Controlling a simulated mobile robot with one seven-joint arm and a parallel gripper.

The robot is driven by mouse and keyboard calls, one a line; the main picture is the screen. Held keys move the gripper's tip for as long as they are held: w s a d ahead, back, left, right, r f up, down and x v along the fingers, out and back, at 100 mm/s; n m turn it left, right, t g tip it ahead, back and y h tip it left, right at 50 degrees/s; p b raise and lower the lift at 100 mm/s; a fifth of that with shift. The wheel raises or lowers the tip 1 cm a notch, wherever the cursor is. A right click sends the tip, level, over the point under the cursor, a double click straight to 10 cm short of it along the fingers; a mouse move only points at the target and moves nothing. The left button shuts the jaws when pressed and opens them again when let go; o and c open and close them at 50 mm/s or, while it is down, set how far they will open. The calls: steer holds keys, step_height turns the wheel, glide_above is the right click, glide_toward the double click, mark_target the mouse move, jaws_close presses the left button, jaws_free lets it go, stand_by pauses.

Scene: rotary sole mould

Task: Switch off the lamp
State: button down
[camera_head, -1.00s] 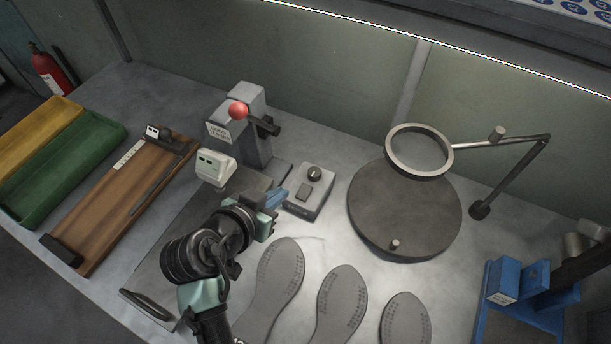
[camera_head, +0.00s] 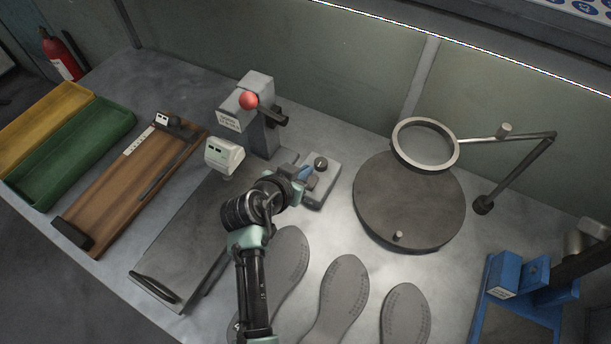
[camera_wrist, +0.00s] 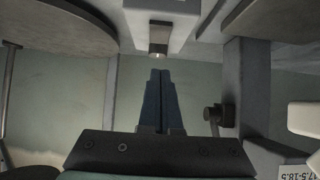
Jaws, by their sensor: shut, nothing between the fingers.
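A ring-shaped lamp (camera_head: 426,165) on a jointed arm stands over the round dark turntable (camera_head: 410,215).
A grey press (camera_head: 262,125) with a red ball knob (camera_head: 248,100) and a small white display (camera_head: 224,156) stand behind and left of my gripper. Dark soles (camera_head: 343,295) lie in front. A blue fixture (camera_head: 503,275) stands at right; green (camera_head: 75,150) and yellow trays at left.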

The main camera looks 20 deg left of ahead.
mark_target(312, 175)
steer(key=shift+w+f, duration=0.2)
steer(key=shift+f, duration=0.8)
steer(key=shift+w+f, duration=0.15)
steer(key=shift+f, duration=0.85)
steer(key=shift+w+d, duration=0.1)
steer(key=shift+w+g+p, duration=0.1)
steer(key=shift+g+p, duration=0.2)
steer(key=shift+p, duration=0.2)
steer(key=shift+f, duration=0.25)
steer(key=shift+w, duration=0.1)
steer(key=shift+w+d+r+b, duration=0.15)
steer(key=shift+w+r+b, duration=0.15)
steer(key=shift+w, duration=0.3)
